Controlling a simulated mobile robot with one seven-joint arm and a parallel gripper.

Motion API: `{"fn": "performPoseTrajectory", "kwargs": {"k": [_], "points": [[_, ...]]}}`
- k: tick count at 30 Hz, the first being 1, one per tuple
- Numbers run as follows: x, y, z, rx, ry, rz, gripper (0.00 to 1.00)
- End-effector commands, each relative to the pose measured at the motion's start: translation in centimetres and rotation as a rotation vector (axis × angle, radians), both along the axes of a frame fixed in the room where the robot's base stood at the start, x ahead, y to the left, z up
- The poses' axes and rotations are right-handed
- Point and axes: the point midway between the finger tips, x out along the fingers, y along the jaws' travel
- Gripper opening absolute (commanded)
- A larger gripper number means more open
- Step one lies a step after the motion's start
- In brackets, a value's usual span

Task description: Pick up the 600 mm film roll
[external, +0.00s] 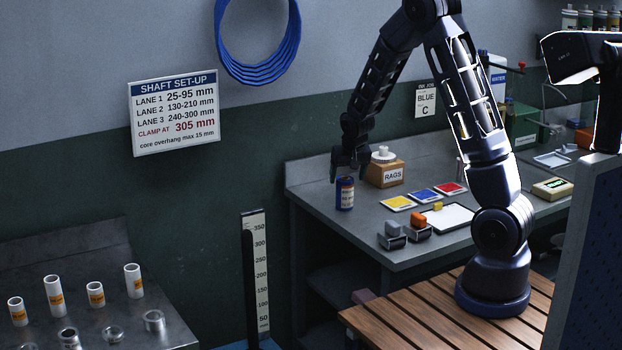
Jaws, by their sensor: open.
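No thing in view carries a readable 600 mm label, so I cannot tell which, if any, is the 600 mm film roll. Several white cylinders with orange labels, one of them here (54,297), stand upright on the metal bench (150,290) at lower left; their print is too small to read. My gripper (350,172) is far from them, at the left end of the grey workbench (380,240). It is open and points down, close above a small blue can (345,195). Whether the fingers touch the can is unclear.
A rags box (384,174), colour cards (424,195), a white tray (446,217) and small blocks occupy the workbench. A height scale (256,270) stands between the benches. Metal rings (154,321) lie on the left bench. A SHAFT SET-UP sign (174,112) hangs on the wall.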

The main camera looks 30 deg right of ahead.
Motion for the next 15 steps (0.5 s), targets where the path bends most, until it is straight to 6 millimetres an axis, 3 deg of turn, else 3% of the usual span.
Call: {"fn": "performPoseTrajectory", "kwargs": {"k": [15], "points": [[1.3, -0.1, -3.1, -0.001, 0.002, 0.001, 0.75]]}}
